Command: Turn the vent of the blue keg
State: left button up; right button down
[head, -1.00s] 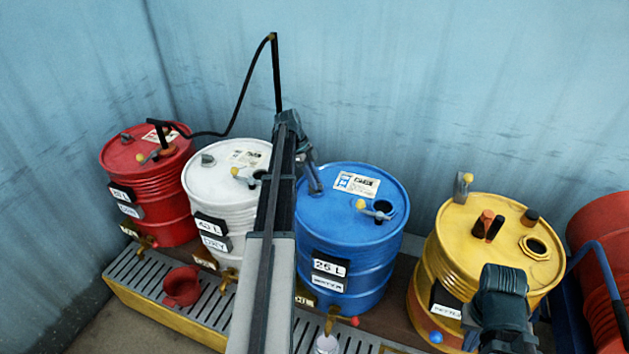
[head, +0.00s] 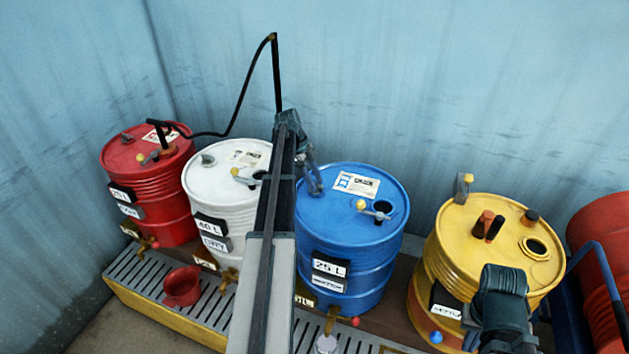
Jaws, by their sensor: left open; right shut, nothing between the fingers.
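The blue keg (head: 350,262) stands upright in the middle of the row, with a "25 L" label on its front. On its lid is a vent lever (head: 374,210) with a yellow knob, beside a dark round opening. My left gripper (head: 314,185) is open at the left edge of the blue lid, pointing down, left of the vent lever and apart from it. Its fingers may touch something at the lid's left edge, but my arm hides that part. My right gripper (head: 500,340) is at the lower right in front of the yellow keg, and its fingertips are hard to make out.
A white keg (head: 215,187) and a red keg (head: 150,205) stand to the left, a yellow keg (head: 470,240) to the right. A red funnel-like cup (head: 182,288) sits on the drip grate (head: 140,272).

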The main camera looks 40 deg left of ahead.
pick_arm(q)
jog(key=p+v, duration=1.2)
jog(key=v, duration=0.1)
jog(key=shift+a+r, duration=0.2)
jog(key=shift+r, duration=0.05)
jog(key=shift+s, duration=0.1)
jog(key=s+d+f+n+g+y, duration=0.1)
jog(key=d+n, duration=0.1)
jog(key=d, duration=1.4)
jog(key=s+d+f+n+g+y, duration=0.1)
jog(key=s+d+n, duration=0.15)
jog(key=d, duration=1.35)
jog(key=s+d+n+y, duration=0.1)
jog(key=s+d+n, duration=0.2)
jog(key=s+d, duration=0.4)
jog(key=s+d+f+n+y+b, duration=0.1)
jog(key=s+d+n+y, duration=0.1)
jog(key=s+d, duration=0.5)
jog(key=d+n, duration=0.1)
jog(key=d, duration=0.5)
jog(key=shift+s+d+f+t+b, duration=0.25)
jog(key=shift+s+f+t+b, duration=0.05)
jog(key=shift+s, duration=0.1)
